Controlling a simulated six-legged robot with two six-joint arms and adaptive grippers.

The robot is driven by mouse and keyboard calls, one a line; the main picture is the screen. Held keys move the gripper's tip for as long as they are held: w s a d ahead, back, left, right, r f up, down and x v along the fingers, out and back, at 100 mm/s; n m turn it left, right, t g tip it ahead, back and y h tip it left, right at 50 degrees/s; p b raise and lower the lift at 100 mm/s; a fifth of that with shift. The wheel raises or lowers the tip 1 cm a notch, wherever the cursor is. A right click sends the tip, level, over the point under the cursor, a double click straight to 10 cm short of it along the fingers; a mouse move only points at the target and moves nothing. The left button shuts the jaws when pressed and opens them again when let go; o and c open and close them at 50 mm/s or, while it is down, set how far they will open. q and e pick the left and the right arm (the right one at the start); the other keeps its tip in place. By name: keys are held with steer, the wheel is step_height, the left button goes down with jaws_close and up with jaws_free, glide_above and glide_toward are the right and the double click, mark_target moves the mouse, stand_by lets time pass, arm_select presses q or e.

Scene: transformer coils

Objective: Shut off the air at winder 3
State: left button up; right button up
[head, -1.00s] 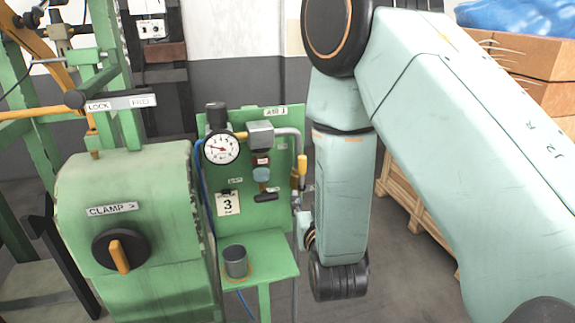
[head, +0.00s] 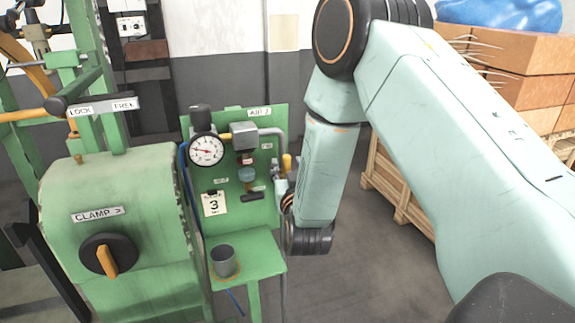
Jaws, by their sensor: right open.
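The green air panel (head: 229,178) for winder 3 stands left of my right arm. It carries a round pressure gauge (head: 207,150), a card with the number 3 (head: 214,204) and a grey pipe (head: 277,133) bending down its right edge. A yellow valve handle (head: 287,162) stands upright at this pipe. My right gripper (head: 282,186) is open, small and partly hidden by my wrist, just below the yellow handle at the panel's right edge. I cannot tell whether it touches the handle or pipe. My left gripper is out of view.
The green winder housing with a CLAMP knob (head: 108,256) stands at the left. A grey cup (head: 224,261) sits on the small green shelf (head: 262,252) below the panel. Wooden crates (head: 393,187) and cardboard boxes (head: 535,60) stand behind my right arm. Grey floor is clear between.

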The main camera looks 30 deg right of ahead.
steer(key=shift+d, duration=0.2)
steer(key=shift+w+a, duration=0.15)
steer(key=shift+a, duration=0.1)
steer(key=c, duration=0.4)
steer(key=shift+d, duration=0.1)
jaws_close()
